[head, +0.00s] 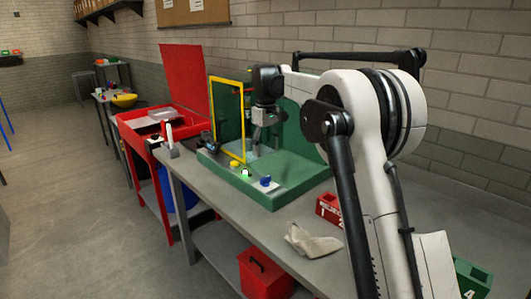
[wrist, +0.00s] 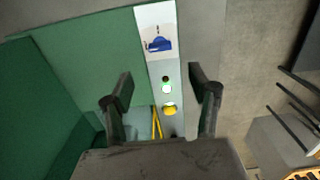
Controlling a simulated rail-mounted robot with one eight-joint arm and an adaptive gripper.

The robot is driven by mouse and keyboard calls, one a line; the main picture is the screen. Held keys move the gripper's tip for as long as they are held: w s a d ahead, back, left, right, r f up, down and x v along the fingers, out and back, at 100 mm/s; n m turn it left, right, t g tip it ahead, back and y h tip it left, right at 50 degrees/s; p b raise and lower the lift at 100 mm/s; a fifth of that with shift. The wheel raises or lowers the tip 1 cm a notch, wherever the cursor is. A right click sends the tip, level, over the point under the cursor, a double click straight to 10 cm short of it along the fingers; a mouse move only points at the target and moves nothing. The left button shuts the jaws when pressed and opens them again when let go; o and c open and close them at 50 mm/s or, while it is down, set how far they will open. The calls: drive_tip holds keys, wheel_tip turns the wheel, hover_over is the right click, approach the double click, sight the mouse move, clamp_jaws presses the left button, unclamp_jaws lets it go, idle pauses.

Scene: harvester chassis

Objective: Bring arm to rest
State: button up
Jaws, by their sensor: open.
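My white and black arm fills the right of the head view and reaches over the bench to the green machine housing (head: 288,176). My gripper (head: 258,136) hangs down beside the housing's yellow frame (head: 212,100); the arm partly hides the housing behind it. In the wrist view, my gripper (wrist: 160,76) has its two dark fingers spread wide, with nothing held between them. Between and beyond the fingers is a light control strip with a blue knob (wrist: 158,44), a lit green button (wrist: 166,87) and a yellow button (wrist: 169,108). Contact with the housing cannot be told.
The grey bench (head: 225,213) carries a crumpled cloth (head: 312,242) and a red bin (head: 329,208). A green bin (head: 472,279) is at lower right. A red toolbox (head: 258,275) is below. A red cart (head: 150,130) stands left of the bench; open floor lies further left.

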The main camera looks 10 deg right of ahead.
drive_tip(key=s+r+m+t, duration=0.2)
drive_tip(key=s+r, duration=0.2)
drive_tip(key=s, duration=0.8)
drive_tip(key=s+r+m+t, duration=0.15)
drive_tip(key=s+r, duration=0.25)
drive_tip(key=s, duration=0.8)
drive_tip(key=s+f+m+t, duration=0.1)
drive_tip(key=s+f+t, duration=0.1)
drive_tip(key=s+f, duration=0.4)
drive_tip(key=s+f+m+t, duration=0.1)
drive_tip(key=s+f, duration=0.4)
drive_tip(key=s, duration=1.1)
drive_tip(key=shift+s+f+m+t, duration=0.15)
drive_tip(key=shift+f+m+t, duration=0.2)
drive_tip(key=shift+f, duration=0.05)
